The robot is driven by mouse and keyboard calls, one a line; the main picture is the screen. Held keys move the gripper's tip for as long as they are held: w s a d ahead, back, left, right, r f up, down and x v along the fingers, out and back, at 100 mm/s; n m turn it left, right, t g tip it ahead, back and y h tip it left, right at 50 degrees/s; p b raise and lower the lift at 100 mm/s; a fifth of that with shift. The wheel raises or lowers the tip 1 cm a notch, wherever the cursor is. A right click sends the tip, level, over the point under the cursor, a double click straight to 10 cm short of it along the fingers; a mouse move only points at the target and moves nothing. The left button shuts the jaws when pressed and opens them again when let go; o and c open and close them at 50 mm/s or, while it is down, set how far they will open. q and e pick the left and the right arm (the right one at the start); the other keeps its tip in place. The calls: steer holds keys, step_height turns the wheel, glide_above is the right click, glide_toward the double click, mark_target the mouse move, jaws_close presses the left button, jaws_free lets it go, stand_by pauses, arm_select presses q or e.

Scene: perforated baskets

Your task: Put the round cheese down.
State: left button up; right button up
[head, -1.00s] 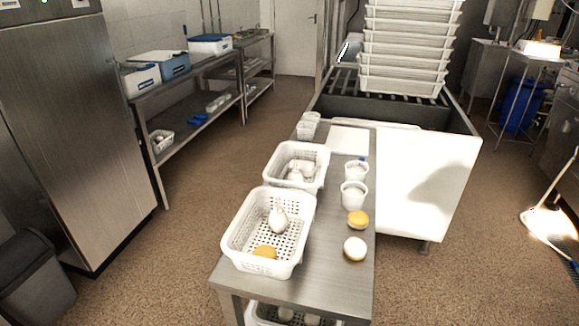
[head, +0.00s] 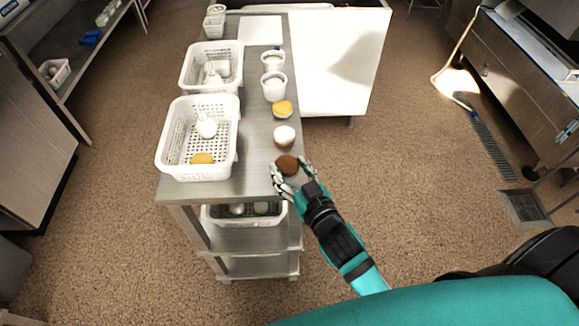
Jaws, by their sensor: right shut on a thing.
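My right gripper (head: 292,174) is shut on a round brown cheese (head: 286,165) at the near right corner of the steel table (head: 262,150). I cannot tell whether the cheese touches the tabletop. Just beyond it on the table are a round white-topped cheese (head: 284,135) and a round orange-yellow cheese (head: 282,108), in a row along the right edge. My left gripper is not in view.
A white perforated basket (head: 168,128) on the table's left holds a white pear-shaped cheese (head: 206,127) and an orange one (head: 202,158). A second basket (head: 186,68) stands behind it. White tubs (head: 274,86) stand along the right side. More items sit in a basket on the lower shelf (head: 262,218).

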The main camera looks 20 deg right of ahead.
mark_target(290, 173)
steer(key=shift+w+d+f, duration=0.1)
steer(key=shift+w+d, duration=0.15)
steer(key=shift+w, duration=0.7)
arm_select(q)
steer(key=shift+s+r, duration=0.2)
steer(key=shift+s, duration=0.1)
arm_select(e)
steer(key=shift+f, duration=1.8)
steer(key=shift+f, duration=0.1)
steer(key=o, duration=1.2)
steer(key=shift+c, duration=0.2)
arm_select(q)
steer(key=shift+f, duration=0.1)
